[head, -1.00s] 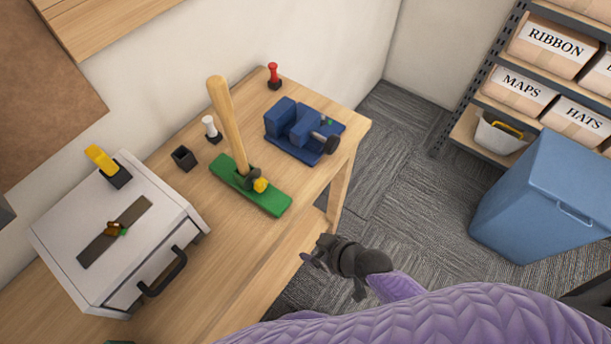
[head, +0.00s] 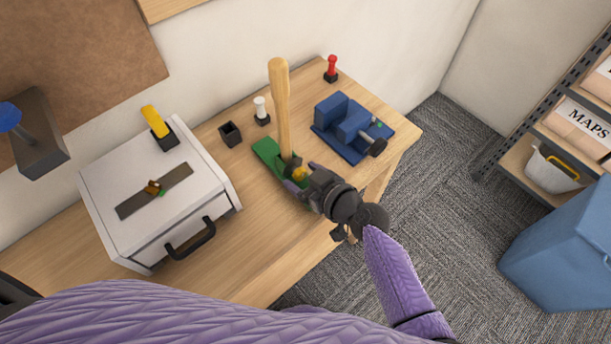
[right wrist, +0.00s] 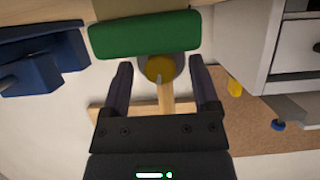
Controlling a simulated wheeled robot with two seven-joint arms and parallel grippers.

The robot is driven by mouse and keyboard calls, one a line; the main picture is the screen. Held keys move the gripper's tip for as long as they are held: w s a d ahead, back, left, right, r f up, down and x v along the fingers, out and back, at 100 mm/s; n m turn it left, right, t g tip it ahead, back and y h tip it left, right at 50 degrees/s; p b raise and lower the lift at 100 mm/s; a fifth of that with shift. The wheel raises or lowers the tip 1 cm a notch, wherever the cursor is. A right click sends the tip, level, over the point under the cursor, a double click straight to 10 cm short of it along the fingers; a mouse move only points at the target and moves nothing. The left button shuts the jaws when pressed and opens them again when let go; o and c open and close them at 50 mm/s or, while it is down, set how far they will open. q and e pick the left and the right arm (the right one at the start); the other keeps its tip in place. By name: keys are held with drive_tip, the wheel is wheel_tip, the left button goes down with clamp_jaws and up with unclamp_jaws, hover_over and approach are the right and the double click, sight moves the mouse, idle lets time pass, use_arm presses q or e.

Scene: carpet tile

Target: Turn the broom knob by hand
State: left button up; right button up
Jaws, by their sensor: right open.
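The broom stands on the wooden bench, with a green head (head: 266,151) and an upright wooden handle (head: 280,95). Its yellow knob (head: 299,173) sits at the base of the handle, partly covered by my right gripper (head: 297,178) in the head view. In the right wrist view the yellow knob (right wrist: 160,68) lies between the tips of my open right gripper (right wrist: 160,85), with a gap on each side. The green head (right wrist: 145,35) is just beyond it. My left gripper is not in view.
A blue vise (head: 350,128) stands right of the broom, with a red-handled tool (head: 331,68) behind it. A white-handled tool (head: 261,110) and a black cup (head: 230,134) are to the left. A white drawer box (head: 180,220) stands further left.

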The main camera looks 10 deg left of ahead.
drive_tip(key=c, duration=0.5)
clamp_jaws()
